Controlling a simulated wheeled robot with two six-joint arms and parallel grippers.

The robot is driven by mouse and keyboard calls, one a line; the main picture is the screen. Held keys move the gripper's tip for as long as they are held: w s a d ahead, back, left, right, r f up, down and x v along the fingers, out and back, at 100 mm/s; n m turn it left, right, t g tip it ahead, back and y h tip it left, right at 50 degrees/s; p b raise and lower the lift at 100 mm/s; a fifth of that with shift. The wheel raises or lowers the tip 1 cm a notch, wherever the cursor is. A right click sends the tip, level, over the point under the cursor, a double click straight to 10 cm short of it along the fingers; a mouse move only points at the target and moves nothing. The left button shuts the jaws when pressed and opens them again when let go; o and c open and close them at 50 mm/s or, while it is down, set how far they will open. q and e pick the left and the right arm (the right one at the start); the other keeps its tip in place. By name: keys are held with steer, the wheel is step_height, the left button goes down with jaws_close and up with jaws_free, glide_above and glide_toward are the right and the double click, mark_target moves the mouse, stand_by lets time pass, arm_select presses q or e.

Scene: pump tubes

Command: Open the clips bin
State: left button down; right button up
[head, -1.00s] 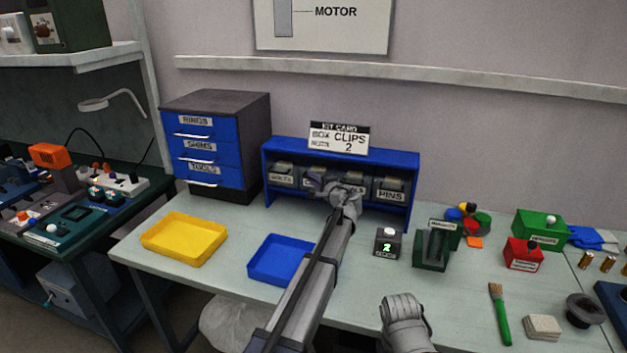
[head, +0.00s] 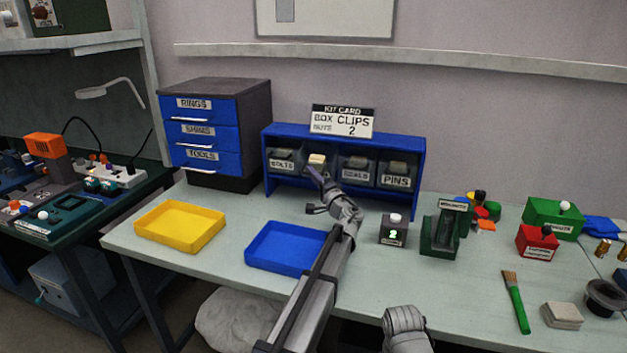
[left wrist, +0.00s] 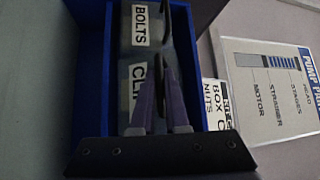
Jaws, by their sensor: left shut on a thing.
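The clips bin (head: 317,160) is the second from the left in the blue rack (head: 420,160). Its pale top shows above my left gripper, which hides most of its front. My left gripper (head: 315,176) is in front of this bin. In the left wrist view the clips bin's label (left wrist: 137,78) is partly covered by the purple fingers (left wrist: 164,85). They are shut on the bin's dark handle, close below the bolts bin (left wrist: 140,22). How far the clips bin is out of the rack is hard to tell.
A blue tray (head: 285,268) and a yellow tray (head: 178,250) lie in front of the rack. A small counter box (head: 393,236) reading 2 stands right of my left arm. A drawer cabinet (head: 250,110) stands left, and a kit card (head: 343,121) sits on top of the rack.

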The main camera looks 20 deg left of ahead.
arm_select(q)
steer(key=shift+s+f+b, duration=0.25)
steer(key=shift+f+b, duration=0.05)
steer(key=shift+f, duration=0.1)
steer(key=shift+s+f+b, duration=0.15)
steer(key=shift+f+b, duration=0.15)
steer(key=shift+s+f+b, duration=0.1)
steer(key=shift+f+b, duration=0.2)
stand_by(0.3)
steer(key=c, duration=0.9)
jaws_free()
steer(key=shift+c, duration=0.2)
steer(key=b+v, duration=0.1)
steer(key=v, duration=0.7)
steer(key=shift+b, duration=0.3)
